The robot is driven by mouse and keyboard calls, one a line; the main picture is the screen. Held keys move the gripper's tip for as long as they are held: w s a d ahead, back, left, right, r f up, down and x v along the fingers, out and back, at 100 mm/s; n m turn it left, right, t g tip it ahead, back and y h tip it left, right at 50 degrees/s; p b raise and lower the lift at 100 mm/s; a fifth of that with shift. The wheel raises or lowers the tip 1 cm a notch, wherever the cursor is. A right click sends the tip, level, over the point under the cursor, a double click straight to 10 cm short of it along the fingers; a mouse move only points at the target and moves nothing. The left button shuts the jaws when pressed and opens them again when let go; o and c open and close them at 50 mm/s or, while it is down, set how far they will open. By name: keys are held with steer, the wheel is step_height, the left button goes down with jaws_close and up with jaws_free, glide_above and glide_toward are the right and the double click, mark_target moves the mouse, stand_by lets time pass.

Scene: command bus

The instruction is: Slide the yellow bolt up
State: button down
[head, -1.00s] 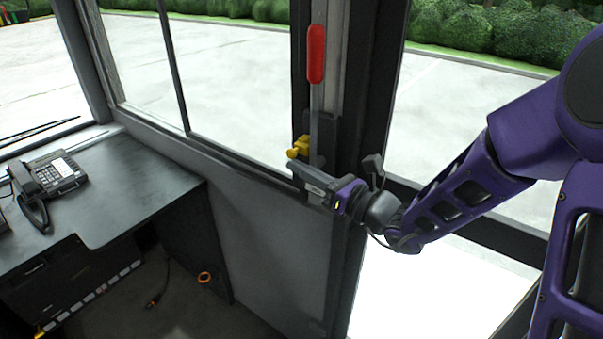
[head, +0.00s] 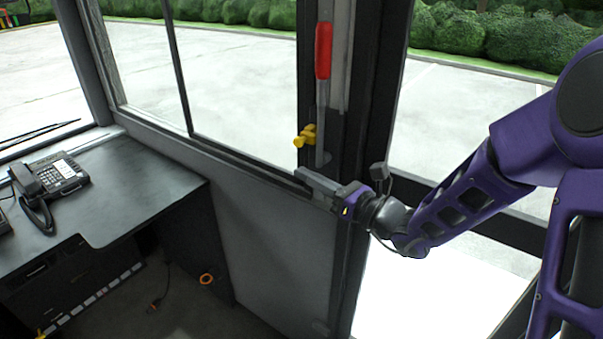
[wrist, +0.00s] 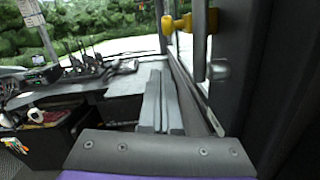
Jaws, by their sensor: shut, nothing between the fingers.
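The yellow bolt (head: 306,135) is on the dark door post, near the lower end of a grey metal rod, in the head view. It also shows at the top of the wrist view (wrist: 178,24). My gripper (head: 299,173) is just below the bolt, pointing left, with a visible gap between them. In the wrist view its fingers (wrist: 157,77) lie side by side, shut and empty, with the bolt above and to the right of them.
A red handle (head: 323,50) is on the rod above the bolt. The dark post (head: 374,90) and window sill are close to my gripper. A desk (head: 130,205) with a black phone (head: 62,173) stands at the left.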

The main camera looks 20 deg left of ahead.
steer(key=r+p+v, duration=0.1)
steer(key=v, duration=0.9)
steer(key=shift+f, duration=0.5)
